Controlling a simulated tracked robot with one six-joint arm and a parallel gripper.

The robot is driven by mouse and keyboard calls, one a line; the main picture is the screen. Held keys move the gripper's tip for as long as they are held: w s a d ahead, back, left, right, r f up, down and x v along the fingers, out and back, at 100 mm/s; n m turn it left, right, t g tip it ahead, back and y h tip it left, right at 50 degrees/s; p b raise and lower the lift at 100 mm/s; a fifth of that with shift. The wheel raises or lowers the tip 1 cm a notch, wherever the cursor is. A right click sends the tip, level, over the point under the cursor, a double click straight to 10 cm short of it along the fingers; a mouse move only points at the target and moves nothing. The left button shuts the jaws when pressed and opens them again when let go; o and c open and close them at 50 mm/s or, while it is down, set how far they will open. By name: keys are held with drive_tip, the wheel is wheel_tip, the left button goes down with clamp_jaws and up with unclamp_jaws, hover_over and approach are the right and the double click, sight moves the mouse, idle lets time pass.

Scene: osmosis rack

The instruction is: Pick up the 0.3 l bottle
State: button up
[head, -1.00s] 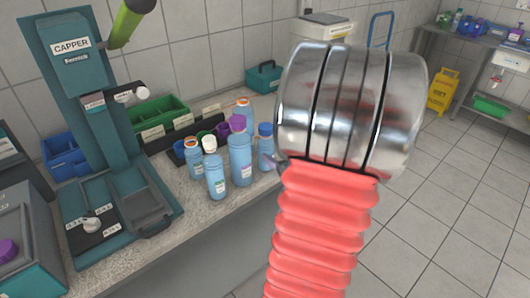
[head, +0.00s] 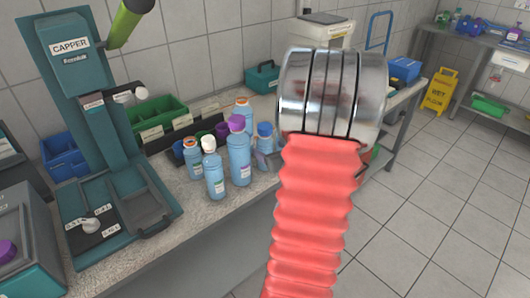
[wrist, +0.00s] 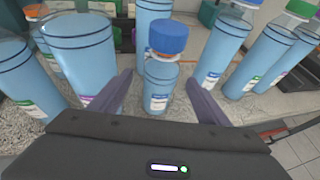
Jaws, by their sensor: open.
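Several light-blue bottles with coloured caps stand upright on the counter; their volume labels are too small to read. A small blue-capped bottle (head: 265,131) stands at the right of the group. In the wrist view a blue-capped bottle (wrist: 160,86) stands between the two spread fingers of my gripper (wrist: 159,77), with space on both sides. My gripper is open and holds nothing. In the head view my arm hides most of it; a grey finger shows by the blue-capped bottle. Nearby stand a purple-capped bottle (head: 239,158), a white-capped one (head: 214,174) and an orange-capped one (head: 193,162).
Another orange-capped bottle (head: 244,108) stands behind. Larger bottles crowd the left finger in the wrist view (wrist: 82,62), and more stand right of the right finger (wrist: 222,52). A teal capper machine (head: 80,120) and green bin (head: 158,115) stand left. Counter in front is clear.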

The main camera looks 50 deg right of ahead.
sight(265, 126)
drive_tip(key=shift+x, duration=2.6)
drive_tip(key=shift+s, duration=0.1)
drive_tip(key=shift+c, duration=0.4)
drive_tip(key=c, duration=1.3)
drive_tip(key=shift+r, duration=0.1)
drive_tip(key=shift+r, duration=4.95)
